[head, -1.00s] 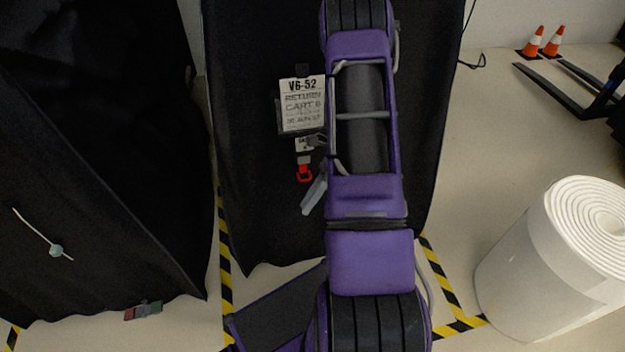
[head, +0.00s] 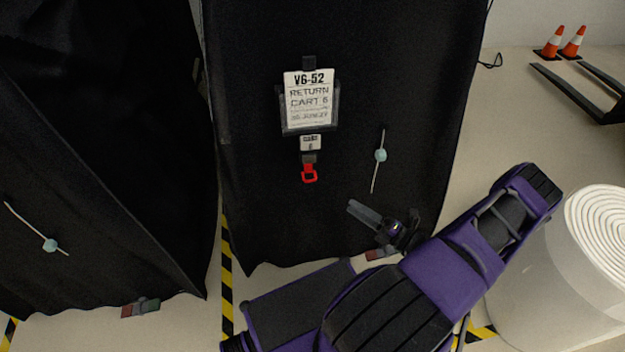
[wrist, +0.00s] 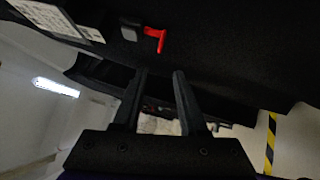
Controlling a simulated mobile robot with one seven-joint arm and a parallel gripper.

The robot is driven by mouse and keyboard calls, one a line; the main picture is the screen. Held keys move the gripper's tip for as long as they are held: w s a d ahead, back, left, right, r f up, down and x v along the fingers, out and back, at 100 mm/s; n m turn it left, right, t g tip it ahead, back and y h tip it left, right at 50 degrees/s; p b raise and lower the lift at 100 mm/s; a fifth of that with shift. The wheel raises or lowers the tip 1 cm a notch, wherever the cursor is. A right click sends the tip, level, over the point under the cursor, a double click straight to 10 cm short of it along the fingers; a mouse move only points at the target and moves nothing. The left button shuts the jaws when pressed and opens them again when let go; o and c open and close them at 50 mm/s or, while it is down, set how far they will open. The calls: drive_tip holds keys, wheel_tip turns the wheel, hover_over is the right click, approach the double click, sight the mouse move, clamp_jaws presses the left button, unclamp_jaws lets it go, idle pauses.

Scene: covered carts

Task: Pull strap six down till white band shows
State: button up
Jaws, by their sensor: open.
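The red pull loop (head: 309,175) hangs on a short dark strap piece (head: 309,158) below a small white tag (head: 311,143) that seems to read 6. Above it is a card (head: 309,100) reading V6-52 RETURN CART 6, on the black cart cover (head: 260,190). I cannot make out a white band on the strap apart from the tag. My gripper (head: 356,208) is open and empty, below and right of the loop and apart from it. In the wrist view the red loop (wrist: 156,39) is above my open fingers (wrist: 160,76).
A pale cord with a teal bead (head: 380,155) hangs right of the loop. A second covered cart (head: 100,150) stands at left. A white foam roll (head: 550,270) stands at right, close to my arm. Cones (head: 562,43) and forks (head: 575,88) are at the back right.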

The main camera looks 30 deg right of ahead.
sight(311, 180)
drive_tip(key=x, duration=1.6)
drive_tip(key=shift+f, duration=0.1)
clamp_jaws()
drive_tip(key=shift+s, duration=0.1)
idle(0.6)
